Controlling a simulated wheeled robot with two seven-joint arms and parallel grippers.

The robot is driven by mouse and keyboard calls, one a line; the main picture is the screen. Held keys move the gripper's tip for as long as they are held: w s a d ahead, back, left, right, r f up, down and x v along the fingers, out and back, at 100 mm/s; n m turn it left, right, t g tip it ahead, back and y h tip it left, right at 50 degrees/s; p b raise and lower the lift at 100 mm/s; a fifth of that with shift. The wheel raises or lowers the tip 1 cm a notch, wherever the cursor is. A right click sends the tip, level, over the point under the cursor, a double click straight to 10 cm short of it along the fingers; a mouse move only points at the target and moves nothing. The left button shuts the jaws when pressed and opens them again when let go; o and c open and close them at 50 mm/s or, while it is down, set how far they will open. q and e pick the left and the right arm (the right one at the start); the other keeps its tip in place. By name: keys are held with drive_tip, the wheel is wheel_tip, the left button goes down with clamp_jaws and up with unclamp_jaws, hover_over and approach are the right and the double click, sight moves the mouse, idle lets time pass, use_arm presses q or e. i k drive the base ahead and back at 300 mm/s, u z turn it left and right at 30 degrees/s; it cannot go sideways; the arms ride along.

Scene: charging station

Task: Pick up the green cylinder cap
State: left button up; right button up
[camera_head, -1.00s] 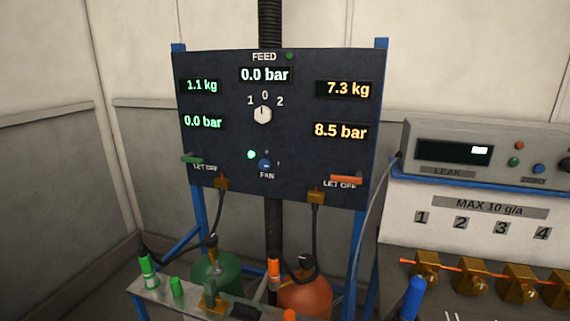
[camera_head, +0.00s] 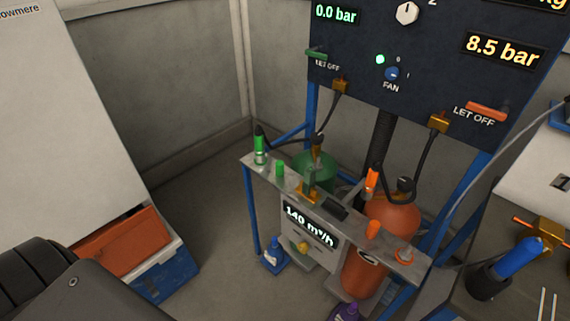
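A short green cap (camera_head: 280,169) stands upright on the narrow grey shelf (camera_head: 345,228) in front of the panel stand. To its left on the shelf is a taller green hose fitting (camera_head: 260,150) with a black hose. The green cylinder (camera_head: 316,168) stands behind the shelf, partly hidden by it, with a brass fitting in front. Neither of my grippers shows in this view. A dark part at the lower left looks like my own arm, and its gripper end is out of the picture.
An orange fitting (camera_head: 371,181), a small orange cap (camera_head: 373,230) and an orange cylinder (camera_head: 392,213) are at the shelf's right part. A blue-and-orange box (camera_head: 165,272) stands on the floor at left.

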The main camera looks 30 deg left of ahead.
sight(280, 164)
drive_tip(key=z, duration=0.05)
drive_tip(key=k, duration=1.15)
drive_tip(key=u, duration=0.75)
drive_tip(key=i, duration=1.6)
drive_tip(key=z, duration=0.55)
